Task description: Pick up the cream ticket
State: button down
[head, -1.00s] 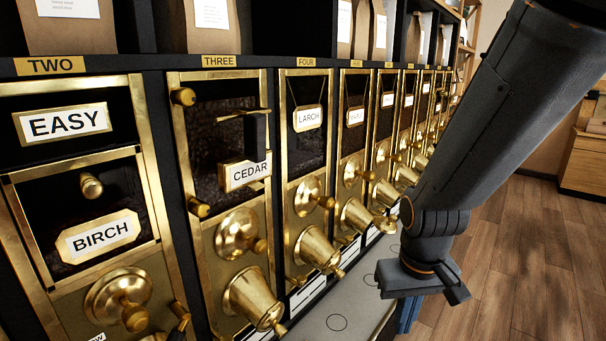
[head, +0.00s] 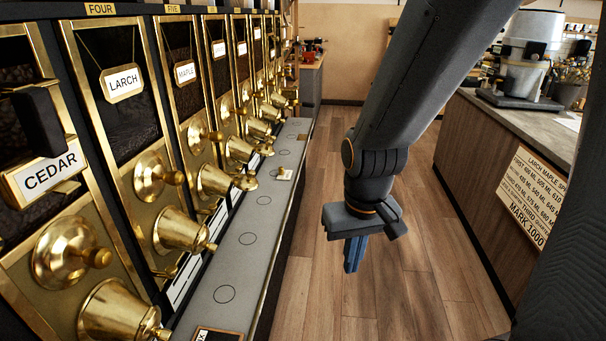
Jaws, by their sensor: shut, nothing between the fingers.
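A small cream piece (head: 285,174), which looks like the cream ticket, lies on the grey ledge below the bins; it is too small to read. My gripper (head: 353,268) hangs over the wooden floor, to the right of the ledge and apart from it. Its blue fingers point down and are shut together with nothing between them.
The gold-fronted bins, with LARCH (head: 122,82) and CEDAR (head: 48,172) labels, line the left. The grey ledge (head: 238,253) has drawn circles. A wooden counter (head: 472,160) with a sign (head: 540,200) stands right. The floor aisle between is clear.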

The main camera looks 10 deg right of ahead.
aim_at(283, 174)
jog(key=z, duration=0.1)
jog(key=i, duration=0.3)
jog(key=z, duration=0.6)
jog(key=i, duration=2.3)
jog(key=u, duration=0.65)
